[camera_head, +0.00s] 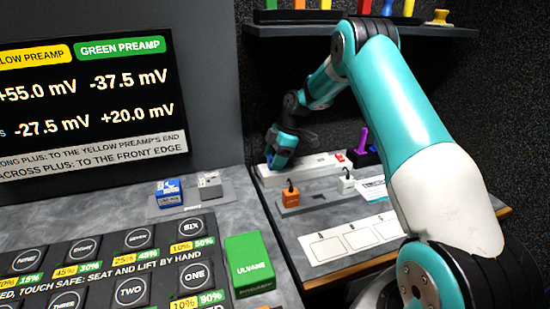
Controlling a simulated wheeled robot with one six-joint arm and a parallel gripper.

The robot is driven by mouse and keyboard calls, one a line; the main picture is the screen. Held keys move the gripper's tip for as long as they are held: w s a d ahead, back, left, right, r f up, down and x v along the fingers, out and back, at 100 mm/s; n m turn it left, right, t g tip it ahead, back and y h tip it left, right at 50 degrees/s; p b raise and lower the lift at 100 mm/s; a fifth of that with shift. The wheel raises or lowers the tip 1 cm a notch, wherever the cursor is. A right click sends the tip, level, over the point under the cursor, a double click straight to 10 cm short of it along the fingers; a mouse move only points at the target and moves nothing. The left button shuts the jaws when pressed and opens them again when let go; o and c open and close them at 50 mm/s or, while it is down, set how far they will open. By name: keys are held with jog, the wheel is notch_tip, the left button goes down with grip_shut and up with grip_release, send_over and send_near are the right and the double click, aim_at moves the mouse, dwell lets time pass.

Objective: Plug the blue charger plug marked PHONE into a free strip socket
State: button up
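The power strip (312,164) is a long white bar at the back of the right-hand bench, with a red switch (340,157) near its right end. My gripper (279,155) points down over the strip's left end. A blue block, which looks like the blue charger plug (277,160), is between its fingertips. Its PHONE marking cannot be read. The plug's underside and the sockets below it are hidden, so I cannot tell whether it touches the strip. An orange plug (290,196) and a white plug (347,184) stand in front, with a bare dark spot between them.
My arm crosses the right side and covers part of the bench. A purple upright item (363,140) stands right of the strip. A card with blank squares (350,238) lies in front. A shelf (290,29) hangs above. A blue box (169,191) and green box (249,262) are left.

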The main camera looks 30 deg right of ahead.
jog(key=v, duration=0.7)
jog(key=shift+r, duration=0.2)
jog(key=shift+s+d, duration=0.1)
jog(key=r+m, duration=0.2)
jog(key=m, duration=0.1)
send_over(274, 175)
jog(key=s+a+r+m+h, duration=0.1)
jog(key=s+a+m, duration=0.3)
jog(key=s+a, duration=0.15)
jog(key=s+a+m+t+h, duration=0.15)
jog(key=s+m, duration=0.25)
jog(key=s, duration=0.5)
jog(key=s+a+m+h, duration=0.2)
jog(key=s+a+m, duration=0.15)
jog(key=s, duration=0.55)
jog(key=s+a+r+n+g+y+p, duration=0.1)
jog(key=s+a+r+n+y+p, duration=0.1)
jog(key=s+a+r, duration=0.3)
jog(key=s+a+r+n+g+y+p, duration=0.1)
jog(key=s+a+r+n+y+p, duration=0.1)
jog(key=a+r, duration=0.6)
jog(key=s+n+p, duration=0.1)
jog(key=s+n, duration=0.1)
jog(key=n, duration=0.1)
jog(key=shift+s+a+r+g, duration=0.2)
jog(key=shift+s+a+g, duration=0.15)
jog(key=shift+s+a, duration=0.05)
